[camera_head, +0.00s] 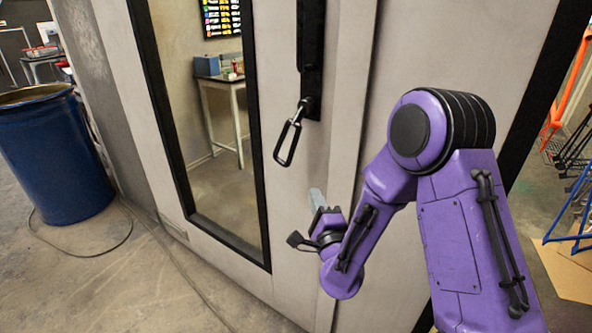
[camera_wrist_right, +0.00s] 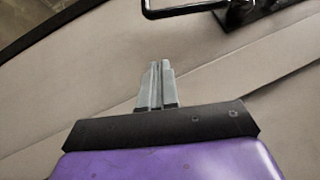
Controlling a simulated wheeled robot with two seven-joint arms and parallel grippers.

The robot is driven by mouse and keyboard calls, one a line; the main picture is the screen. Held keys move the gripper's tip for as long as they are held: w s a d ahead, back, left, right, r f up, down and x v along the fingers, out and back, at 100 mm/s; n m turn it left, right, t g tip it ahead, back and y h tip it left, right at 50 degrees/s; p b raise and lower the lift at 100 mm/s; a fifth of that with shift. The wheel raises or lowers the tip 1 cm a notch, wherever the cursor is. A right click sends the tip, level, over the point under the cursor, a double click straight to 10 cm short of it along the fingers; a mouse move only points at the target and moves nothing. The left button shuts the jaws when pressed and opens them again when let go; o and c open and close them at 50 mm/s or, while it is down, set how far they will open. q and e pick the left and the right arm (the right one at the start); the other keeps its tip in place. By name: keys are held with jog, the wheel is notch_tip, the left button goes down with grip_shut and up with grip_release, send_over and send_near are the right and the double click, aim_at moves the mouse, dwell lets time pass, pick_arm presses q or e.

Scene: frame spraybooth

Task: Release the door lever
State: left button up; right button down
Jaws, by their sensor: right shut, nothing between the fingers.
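The black door lever (camera_head: 290,135) is a looped handle on a black plate (camera_head: 312,60) on the pale booth door (camera_head: 285,215). It hangs slanting down to the left. In the right wrist view, part of the lever (camera_wrist_right: 185,9) shows at the top edge, beyond the fingertips. My right gripper (camera_head: 317,198) is below the lever and apart from it, in front of the door. Its grey fingers (camera_wrist_right: 157,85) are together with nothing between them. My left gripper is in neither view.
The door has a tall window (camera_head: 215,200) in a black frame, with a table (camera_head: 225,85) visible through it. A blue drum (camera_head: 55,155) stands at the left on the concrete floor. A blue metal frame (camera_head: 580,205) is at the right edge. The floor in front of the door is mostly clear.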

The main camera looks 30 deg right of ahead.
jog(key=w+r+p, duration=0.2)
jog(key=w+p, duration=0.1)
jog(key=w, duration=0.6)
jog(key=shift+w+d+r, duration=0.15)
jog(key=shift+d+r, duration=0.05)
jog(key=shift+r, duration=0.05)
